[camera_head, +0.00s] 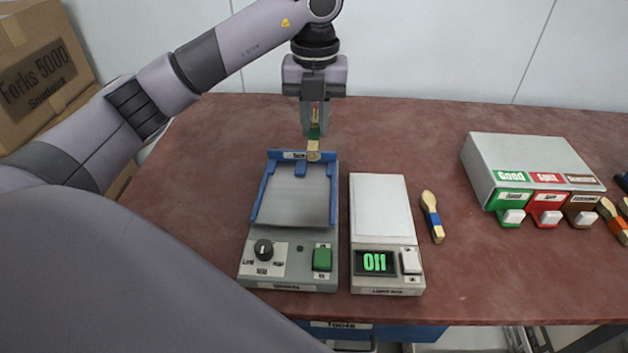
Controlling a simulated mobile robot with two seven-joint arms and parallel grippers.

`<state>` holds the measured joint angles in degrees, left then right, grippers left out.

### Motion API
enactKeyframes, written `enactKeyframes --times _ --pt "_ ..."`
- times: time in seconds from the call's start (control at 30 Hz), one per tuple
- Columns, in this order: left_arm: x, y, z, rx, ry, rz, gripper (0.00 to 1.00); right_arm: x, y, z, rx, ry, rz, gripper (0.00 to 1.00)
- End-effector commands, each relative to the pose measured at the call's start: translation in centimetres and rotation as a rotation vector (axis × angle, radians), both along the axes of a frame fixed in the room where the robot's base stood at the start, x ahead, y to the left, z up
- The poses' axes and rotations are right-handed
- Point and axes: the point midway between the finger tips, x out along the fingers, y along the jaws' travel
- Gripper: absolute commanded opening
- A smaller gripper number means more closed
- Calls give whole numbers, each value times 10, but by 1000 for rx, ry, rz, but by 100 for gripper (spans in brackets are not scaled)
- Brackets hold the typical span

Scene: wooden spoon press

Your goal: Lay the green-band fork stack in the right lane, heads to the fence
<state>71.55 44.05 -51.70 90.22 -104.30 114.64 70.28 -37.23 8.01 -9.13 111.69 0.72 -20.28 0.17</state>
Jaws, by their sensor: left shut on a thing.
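My left gripper (314,126) is shut on the green-band fork stack (313,151), a small wooden bundle with a green band between the fingers. The stack hangs lengthwise below the fingers, its lower end over the far edge of the press, right of the middle. Whether it touches the fence cannot be told. The press has a grey plate (300,203) with a blue fence (262,194) along the far edge and sides. A short blue divider at the far edge parts left and right lanes. Both lanes look empty. My right gripper is not in view.
A white scale (381,205) with a lit green display stands right of the press. A blue-band wooden stack (432,216) lies beside it. A grey sorter box (530,163) with green, red and brown labels stands farther right. A cardboard forks box (42,75) is at far left.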

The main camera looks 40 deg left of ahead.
Motion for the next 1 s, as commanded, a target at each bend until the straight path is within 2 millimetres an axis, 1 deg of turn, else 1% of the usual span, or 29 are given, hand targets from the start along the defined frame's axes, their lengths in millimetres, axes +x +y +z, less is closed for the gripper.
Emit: enactKeyframes --times 0.03,0.2,0.3,0.57,0.7,0.8,1.0 --pt "-1 0 -16 -1 6 -1 0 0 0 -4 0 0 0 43" --pt "-1 0 -55 1 4 0 0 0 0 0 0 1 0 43" --pt "-1 1 -72 1 2 0 0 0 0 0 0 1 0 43" --pt "0 0 -91 1 1 0 0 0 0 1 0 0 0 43" --pt "-1 0 -113 0 4 0 0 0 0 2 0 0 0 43" --pt "-1 0 -125 -1 1 0 0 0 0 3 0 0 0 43" --pt "0 0 -126 0 -1 0 0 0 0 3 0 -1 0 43"
